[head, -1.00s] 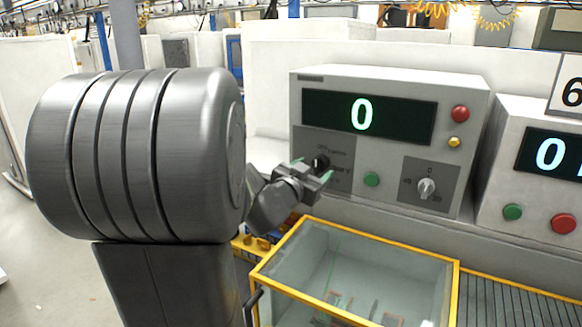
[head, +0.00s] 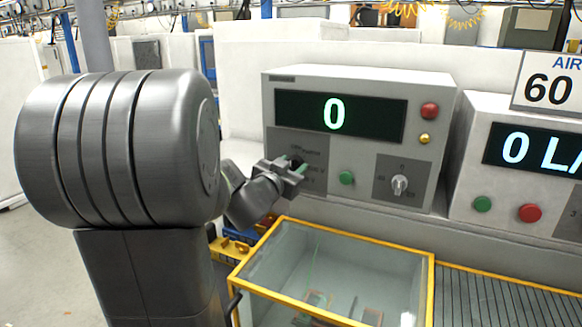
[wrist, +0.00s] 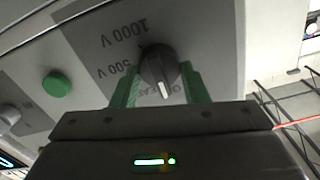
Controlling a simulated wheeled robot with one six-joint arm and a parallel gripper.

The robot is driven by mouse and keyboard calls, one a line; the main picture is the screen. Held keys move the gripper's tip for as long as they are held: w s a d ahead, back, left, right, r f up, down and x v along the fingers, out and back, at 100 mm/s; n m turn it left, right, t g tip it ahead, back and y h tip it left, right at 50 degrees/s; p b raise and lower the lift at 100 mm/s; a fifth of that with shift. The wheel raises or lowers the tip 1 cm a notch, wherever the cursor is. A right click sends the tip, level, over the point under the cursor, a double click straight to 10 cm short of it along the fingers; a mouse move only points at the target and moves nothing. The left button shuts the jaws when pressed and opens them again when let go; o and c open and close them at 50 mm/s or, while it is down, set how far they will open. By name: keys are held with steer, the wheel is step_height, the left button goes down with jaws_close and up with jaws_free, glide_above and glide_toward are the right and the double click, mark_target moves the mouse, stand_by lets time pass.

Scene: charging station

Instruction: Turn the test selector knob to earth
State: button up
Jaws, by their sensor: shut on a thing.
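The test selector knob (wrist: 158,66) is dark and round, with a white pointer line, on a grey panel (wrist: 105,45) of the left tester. In the wrist view its pointer is toward the bottom of the picture, near a label partly hidden by the knob and my gripper. Labels 1000 V and 500 V show to its left. My gripper (wrist: 160,86) is shut on the knob, with a green finger on each side. In the head view my gripper (head: 290,167) is at the tester's lower left panel and mostly covers the knob.
The tester (head: 432,110) displays 0. A green button (head: 347,177) and another knob (head: 400,184) are to the right. A yellow-rimmed clear bin (head: 350,235) stands in front, below my arm. A second tester (head: 470,160) stands at right.

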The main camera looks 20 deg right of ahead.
steer(key=shift+f+m, duration=0.1)
steer(key=shift+m, duration=0.2)
steer(key=m+b, duration=0.2)
steer(key=m, duration=0.2)
steer(key=shift+f+m, duration=0.1)
steer(key=shift+m, duration=0.2)
steer(key=shift+s+d+m+b, duration=0.1)
steer(key=shift+m+b, duration=1.1)
steer(key=shift+m, duration=1)
steer(key=o, duration=1)
steer(key=v, duration=1.3)
steer(key=shift+s+a, duration=0.25)
steer(key=shift+s, duration=0.05)
